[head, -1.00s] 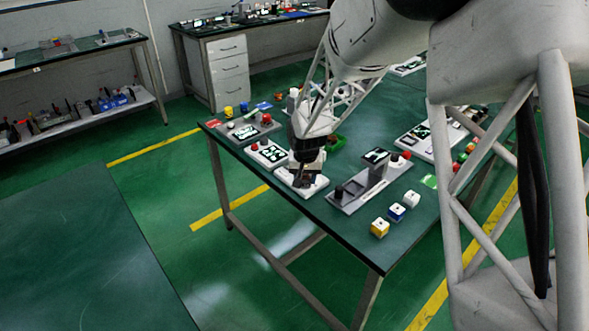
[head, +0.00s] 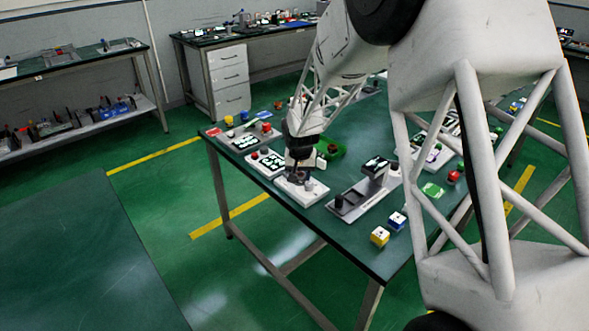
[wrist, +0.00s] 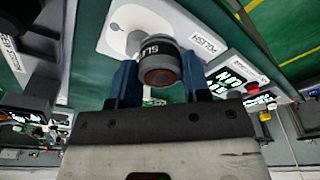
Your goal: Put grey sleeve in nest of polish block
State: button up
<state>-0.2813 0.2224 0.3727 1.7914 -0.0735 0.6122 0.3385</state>
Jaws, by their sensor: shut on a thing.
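The grey sleeve (wrist: 160,64), a dark round piece with white lettering and a reddish-brown end, is between the blue fingers of my gripper (wrist: 160,82) in the wrist view. The fingers are shut on it. The white polish block (wrist: 115,42), lettered POLISH, lies just beyond the sleeve. The sleeve covers the middle of the block, so the nest is mostly hidden, and I cannot tell whether the sleeve is in it. In the head view my gripper (head: 299,176) points down over the polish block (head: 313,192) near the table's front edge; the sleeve is too small to make out.
A block with a lit display (head: 265,160) stands left of the polish block. A grey fixture (head: 352,202) stands to its right, with yellow (head: 380,237) and blue (head: 397,221) cubes beyond.

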jog(key=w, duration=0.3)
jog(key=w+a, duration=0.1)
jog(key=w, duration=0.2)
jog(key=w+a+f, duration=0.1)
jog(key=w, duration=0.1)
jog(key=shift+w+a, duration=0.2)
jog(key=shift+w, duration=0.2)
jog(key=shift+f, duration=1.7)
jog(key=shift+f, duration=0.1)
jog(key=o, duration=1)
